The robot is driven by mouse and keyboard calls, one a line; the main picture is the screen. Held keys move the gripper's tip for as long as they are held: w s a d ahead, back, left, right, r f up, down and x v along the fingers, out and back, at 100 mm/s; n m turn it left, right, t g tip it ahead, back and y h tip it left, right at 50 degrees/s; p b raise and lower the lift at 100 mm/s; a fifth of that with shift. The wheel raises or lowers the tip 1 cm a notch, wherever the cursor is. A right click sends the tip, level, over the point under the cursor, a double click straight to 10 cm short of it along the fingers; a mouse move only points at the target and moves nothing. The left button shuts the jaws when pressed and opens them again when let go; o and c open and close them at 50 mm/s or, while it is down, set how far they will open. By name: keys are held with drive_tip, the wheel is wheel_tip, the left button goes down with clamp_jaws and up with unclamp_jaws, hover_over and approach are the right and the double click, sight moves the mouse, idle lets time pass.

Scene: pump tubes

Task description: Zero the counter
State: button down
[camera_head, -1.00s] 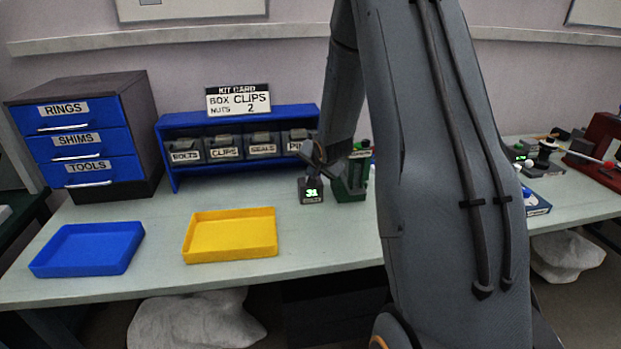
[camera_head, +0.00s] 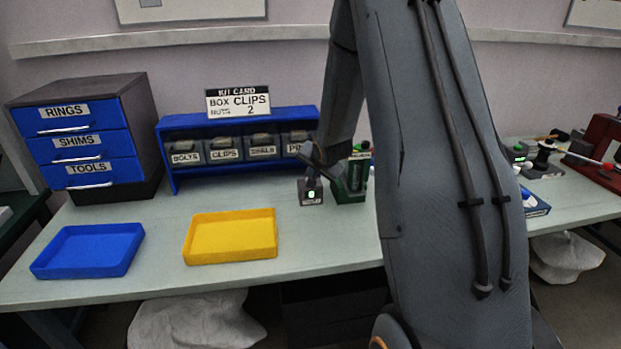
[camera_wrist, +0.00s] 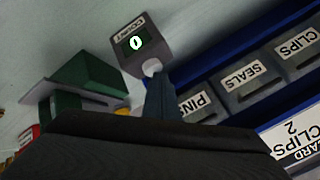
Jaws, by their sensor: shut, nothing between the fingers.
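The counter (camera_head: 311,197) is a small dark box on the bench. Its green-lit display reads 0 in the wrist view (camera_wrist: 136,42), under a label that seems to say COUNT. My gripper (camera_head: 312,179) is right above the counter in the head view. In the wrist view my gripper (camera_wrist: 154,72) is shut and empty, its tip at a pale round button (camera_wrist: 152,67) on the counter. The tip looks to be touching the button, which it partly covers.
A green block-like device (camera_head: 352,180) stands close to the counter's right. The blue bin rack (camera_head: 290,116) is behind, with a kit card (camera_head: 238,101) on top. The yellow tray (camera_head: 230,257) and blue tray (camera_head: 90,269) lie left. Bench is bare between the yellow tray and counter.

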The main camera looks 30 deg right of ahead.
drive_tip(key=shift+r+p, duration=0.45)
drive_tip(key=shift+r, duration=0.2)
wheel_tip(320, 180, up, 5)
drive_tip(key=p, duration=0.4)
drive_tip(key=shift+p, duration=0.3)
idle(0.4)
drive_tip(key=s+a+f+n+g+b, duration=0.1)
drive_tip(key=s+a+n+g+b, duration=0.1)
drive_tip(key=s+a, duration=0.4)
drive_tip(key=s+a+f+n+g+y+b, duration=0.1)
drive_tip(key=s+a, duration=0.6)
drive_tip(key=s, duration=0.8)
drive_tip(key=s+a+f+n+g+b, duration=0.2)
drive_tip(key=s+a+n+g+b, duration=0.2)
drive_tip(key=s+a+n+b, duration=0.2)
drive_tip(key=s+n, duration=0.2)
drive_tip(key=s, duration=0.2)
drive_tip(key=shift+s+a+f+g+y, duration=0.15)
drive_tip(key=shift+s+a+g+y, duration=0.15)
drive_tip(key=shift+a, duration=0.1)
